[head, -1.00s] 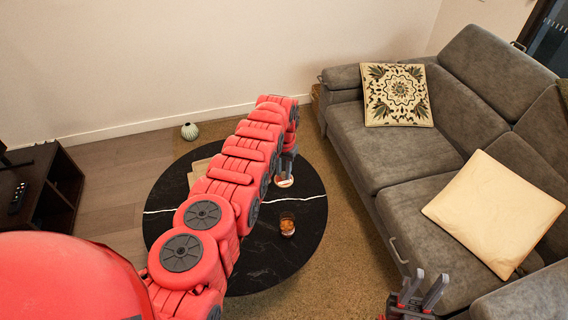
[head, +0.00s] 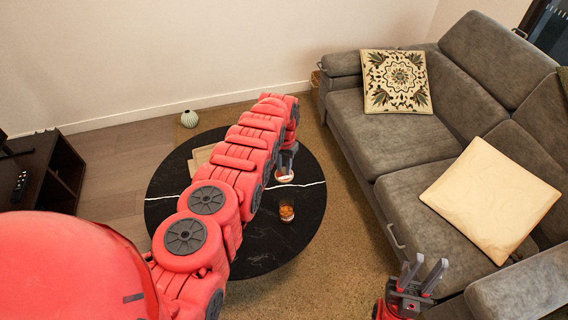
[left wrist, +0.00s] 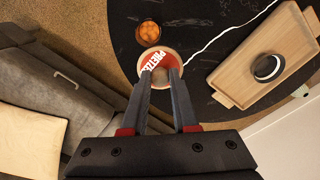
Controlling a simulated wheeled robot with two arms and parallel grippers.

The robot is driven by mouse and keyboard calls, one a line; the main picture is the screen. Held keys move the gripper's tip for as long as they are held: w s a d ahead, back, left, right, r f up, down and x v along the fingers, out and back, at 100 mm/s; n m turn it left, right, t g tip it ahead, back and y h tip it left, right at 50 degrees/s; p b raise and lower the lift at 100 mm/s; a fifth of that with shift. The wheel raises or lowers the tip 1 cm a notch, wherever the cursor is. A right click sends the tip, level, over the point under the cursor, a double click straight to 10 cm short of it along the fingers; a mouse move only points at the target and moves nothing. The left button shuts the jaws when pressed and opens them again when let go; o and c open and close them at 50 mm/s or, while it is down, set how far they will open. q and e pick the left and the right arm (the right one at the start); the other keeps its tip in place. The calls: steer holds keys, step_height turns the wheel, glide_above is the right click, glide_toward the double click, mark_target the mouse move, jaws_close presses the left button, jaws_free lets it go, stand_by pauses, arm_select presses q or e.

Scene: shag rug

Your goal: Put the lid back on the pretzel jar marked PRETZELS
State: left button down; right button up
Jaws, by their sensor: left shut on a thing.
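My left gripper (head: 285,165) reaches over the black round table and is shut on the lid (head: 284,177), a small round piece with a tan rim. In the left wrist view, the lid (left wrist: 143,66) shows at the fingertips, with a red area and white PRETZELS lettering, partly hidden by the fingers. I cannot tell whether the lettering is on the lid or on a jar under it. No jar body shows clearly. My right gripper (head: 424,277) is open and empty at the lower right, away from the table.
A grey sofa (head: 370,140) stands right of the table. A ribbed vase (head: 189,118) stands by the wall.

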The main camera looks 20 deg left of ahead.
mark_target(286, 181)
arm_select(q)
steer(key=shift+f, duration=0.25)
steer(key=shift+s+d+f+p, duration=0.3)
steer(key=shift+s+f, duration=0.15)
steer(key=shift+f, duration=0.3)
steer(key=shift+s+d+f+p, duration=0.25)
steer(key=shift+s+f+p, duration=0.15)
steer(key=shift+f, duration=0.3)
steer(key=shift+s+d+f+p, duration=0.3)
steer(key=shift+s+f, duration=0.15)
steer(key=shift+f, duration=0.3)
step_height(286, 181, down, 8)
steer(key=b, duration=0.6)
steer(key=shift+s+d+r+m, duration=0.15)
steer(key=shift+s+d+m, duration=0.05)
steer(key=shift+s+m, duration=0.1)
steer(key=shift+f+b, duration=0.2)
steer(key=shift+b, duration=0.2)
steer(key=shift+c, duration=0.6)
jaws_free()
steer(key=shift+r, duration=0.15)
